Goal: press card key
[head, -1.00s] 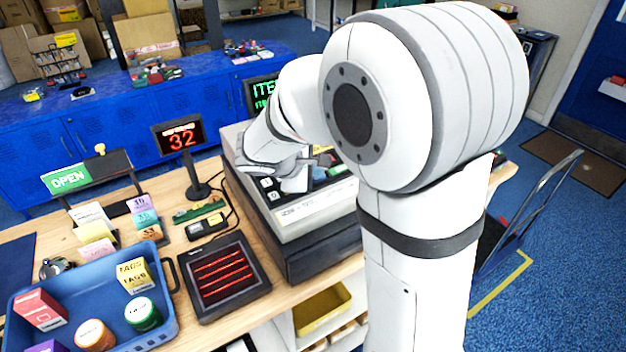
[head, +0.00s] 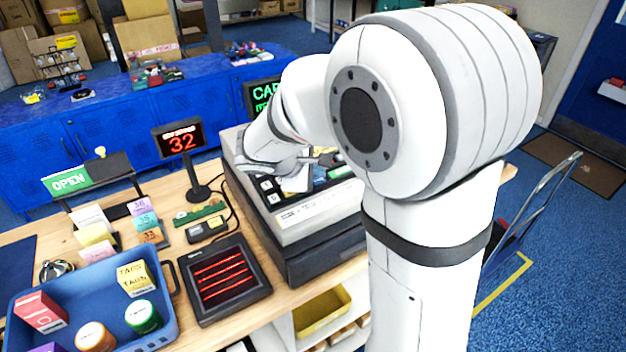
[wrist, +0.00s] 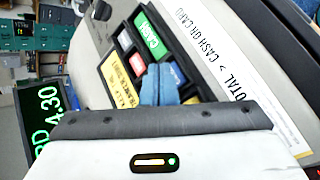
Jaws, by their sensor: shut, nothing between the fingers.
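The cash register (head: 310,215) stands on the wooden counter, its keypad facing up. In the wrist view, my gripper (wrist: 159,84) is shut and empty, its blue-grey fingertips over the keypad. A blue key (wrist: 176,74) lies right at the fingertips and is partly hidden by them; its label is not readable. I cannot tell if they touch. A green CASH key (wrist: 148,36) and a yellow key (wrist: 117,80) are beside it. The register's customer display (wrist: 46,120) shows green text ending in "RD" and "4.30"; in the head view it (head: 263,93) begins "CA".
A red-lit pad (head: 224,277) and a display reading 32 (head: 181,140) stand left of the register. A blue tray (head: 85,300) with boxes and jars sits at the front left. An open yellow bin (head: 322,312) is on a shelf below.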

